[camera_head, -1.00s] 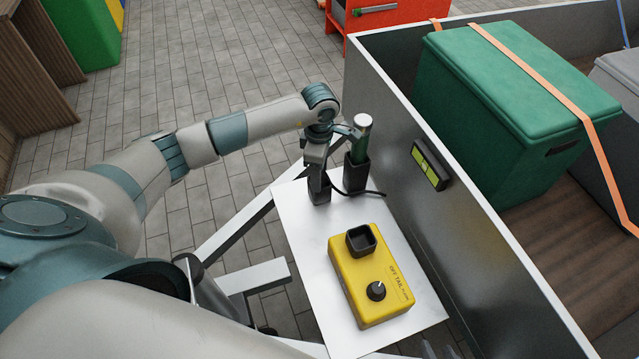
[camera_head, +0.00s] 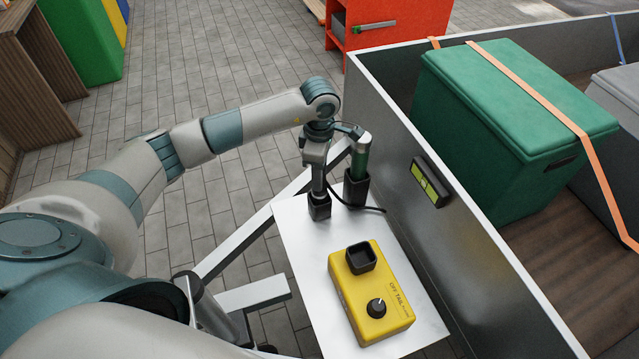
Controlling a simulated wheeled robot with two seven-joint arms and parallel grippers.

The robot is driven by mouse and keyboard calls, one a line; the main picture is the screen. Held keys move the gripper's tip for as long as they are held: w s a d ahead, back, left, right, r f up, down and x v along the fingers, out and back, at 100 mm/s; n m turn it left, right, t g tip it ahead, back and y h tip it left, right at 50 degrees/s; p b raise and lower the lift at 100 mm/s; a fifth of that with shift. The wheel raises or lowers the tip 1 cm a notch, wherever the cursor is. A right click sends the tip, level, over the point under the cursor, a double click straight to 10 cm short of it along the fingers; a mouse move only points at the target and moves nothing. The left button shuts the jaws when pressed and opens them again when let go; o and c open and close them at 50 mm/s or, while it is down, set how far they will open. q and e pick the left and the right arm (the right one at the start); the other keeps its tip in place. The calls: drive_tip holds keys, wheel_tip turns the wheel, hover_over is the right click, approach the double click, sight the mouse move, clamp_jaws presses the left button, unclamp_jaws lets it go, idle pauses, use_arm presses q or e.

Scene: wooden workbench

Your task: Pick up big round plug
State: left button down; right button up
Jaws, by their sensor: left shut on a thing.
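My left gripper (camera_head: 317,162) hangs pointing down over the far end of the white table and is shut on the big round plug (camera_head: 319,188). The plug is mostly hidden by the fingers, and a black square piece (camera_head: 320,208) is right below it. I cannot tell whether the plug is still inside that piece. Just to the right, a green cylinder (camera_head: 361,160) stands upright in a similar black piece (camera_head: 356,190). A thin black cable (camera_head: 352,204) curves between and past the two. My right gripper is not in view.
A yellow box (camera_head: 371,296) with a black square socket (camera_head: 361,257) and a knob (camera_head: 376,308) lies on the white table (camera_head: 300,240). A tall grey trailer wall (camera_head: 440,235) closes the right side. A green chest (camera_head: 510,125) stands behind it.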

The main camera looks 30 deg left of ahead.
use_arm(q)
drive_tip(key=shift+r, duration=2.1)
